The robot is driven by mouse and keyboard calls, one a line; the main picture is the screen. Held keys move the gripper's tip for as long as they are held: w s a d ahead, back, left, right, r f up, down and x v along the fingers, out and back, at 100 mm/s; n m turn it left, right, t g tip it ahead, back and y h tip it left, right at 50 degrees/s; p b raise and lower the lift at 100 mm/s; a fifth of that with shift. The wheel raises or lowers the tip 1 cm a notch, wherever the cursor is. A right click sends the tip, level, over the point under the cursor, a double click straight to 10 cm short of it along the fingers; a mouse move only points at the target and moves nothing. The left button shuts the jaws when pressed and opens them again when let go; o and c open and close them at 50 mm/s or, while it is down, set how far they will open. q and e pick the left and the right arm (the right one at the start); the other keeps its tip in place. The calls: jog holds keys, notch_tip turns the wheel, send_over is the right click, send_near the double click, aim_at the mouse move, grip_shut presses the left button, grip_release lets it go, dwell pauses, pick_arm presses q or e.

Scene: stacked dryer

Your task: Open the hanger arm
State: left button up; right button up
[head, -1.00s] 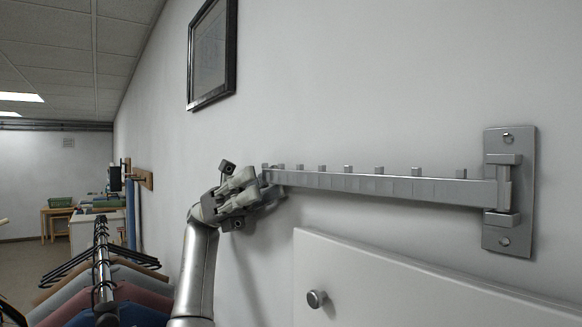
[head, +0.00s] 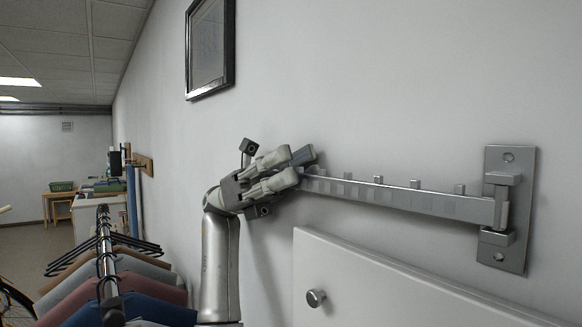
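The hanger arm (head: 420,202) is a grey metal bar with several small upright pegs. It runs along the white wall from a wall bracket (head: 508,240) at the right, where a hinge joins them. My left gripper (head: 303,168) is at the bar's far left end, and its fingers overlap that end in the view. The fingers look close together. I cannot tell whether they grip the bar, touch it or are just in front of it. The bar's left tip is hidden behind the gripper. My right gripper is not in view.
A white panel with a round knob (head: 316,298) is below the bar. A framed picture (head: 210,48) hangs above my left gripper. A rail with clothes on hangers (head: 108,262) stands at the lower left. The wall above the bar is clear.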

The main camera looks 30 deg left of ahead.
pick_arm(q)
grip_shut()
jog(key=shift+s+f, duration=0.1)
jog(key=s+a+n+t+h+b, duration=0.1)
jog(key=s+n+t+b, duration=0.2)
jog(key=s+t+b, duration=0.2)
jog(key=shift+s+t+b, duration=0.4)
jog(key=shift+s+b, duration=0.1)
jog(key=shift+s, duration=0.1)
jog(key=shift+o, duration=0.7)
grip_release()
